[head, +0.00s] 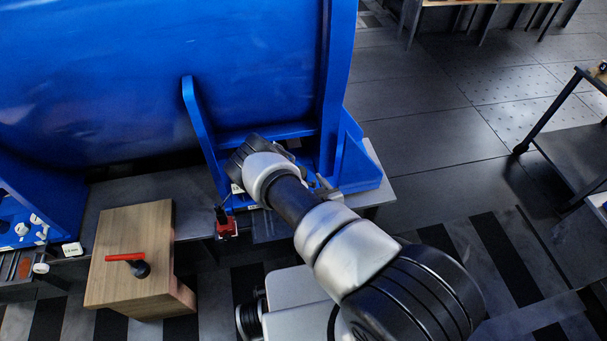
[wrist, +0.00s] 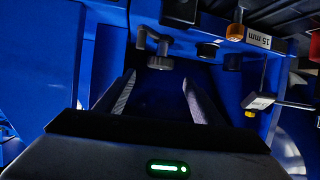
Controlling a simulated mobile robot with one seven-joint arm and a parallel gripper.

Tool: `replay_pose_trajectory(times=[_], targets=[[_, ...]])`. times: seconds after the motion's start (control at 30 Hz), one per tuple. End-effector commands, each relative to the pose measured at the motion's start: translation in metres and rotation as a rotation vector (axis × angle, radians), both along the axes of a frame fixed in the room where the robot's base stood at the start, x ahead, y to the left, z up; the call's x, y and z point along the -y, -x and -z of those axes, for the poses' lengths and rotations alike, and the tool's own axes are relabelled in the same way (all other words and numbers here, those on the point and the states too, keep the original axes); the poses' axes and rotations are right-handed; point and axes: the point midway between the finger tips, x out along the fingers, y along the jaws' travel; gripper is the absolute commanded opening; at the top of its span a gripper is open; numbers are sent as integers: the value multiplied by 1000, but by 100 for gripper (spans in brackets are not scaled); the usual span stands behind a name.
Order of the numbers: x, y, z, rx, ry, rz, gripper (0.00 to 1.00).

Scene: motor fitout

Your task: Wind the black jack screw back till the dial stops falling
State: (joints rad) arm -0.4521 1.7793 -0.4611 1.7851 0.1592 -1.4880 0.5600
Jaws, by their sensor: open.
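My gripper (wrist: 159,84) is open in the wrist view, its two fingers apart with nothing between them. A dark screw-like part with a round end (wrist: 160,62) and a side knob stands just beyond the fingertips, apparently not touched. It may be the jack screw; I cannot tell for sure. Another dark, round-ended part (wrist: 207,52) sits to its right. In the head view my gripper (head: 240,160) is at the foot of the blue motor (head: 130,85), and my arm hides much of that spot. I cannot make out a readable dial face.
A wooden block (head: 150,222) with a red-handled tool (head: 127,258) stands at the left. A small red device (head: 226,228) sits beside the motor foot. A 15 mm label (wrist: 258,101) and an orange-brown part (wrist: 235,32) lie right of the fingers.

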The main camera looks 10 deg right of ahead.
Motion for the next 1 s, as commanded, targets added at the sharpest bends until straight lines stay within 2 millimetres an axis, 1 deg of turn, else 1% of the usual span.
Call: replay_pose_trajectory(times=[0.03,0.1,0.2,0.3,0.43,1.0], targets=[[3,10,-6,-3,1,3,62],[4,22,-11,-2,-1,3,62],[7,34,-15,-1,0,2,62],[7,42,-18,0,-1,1,62],[7,46,-19,0,0,1,62],[7,45,-19,0,0,1,62]])
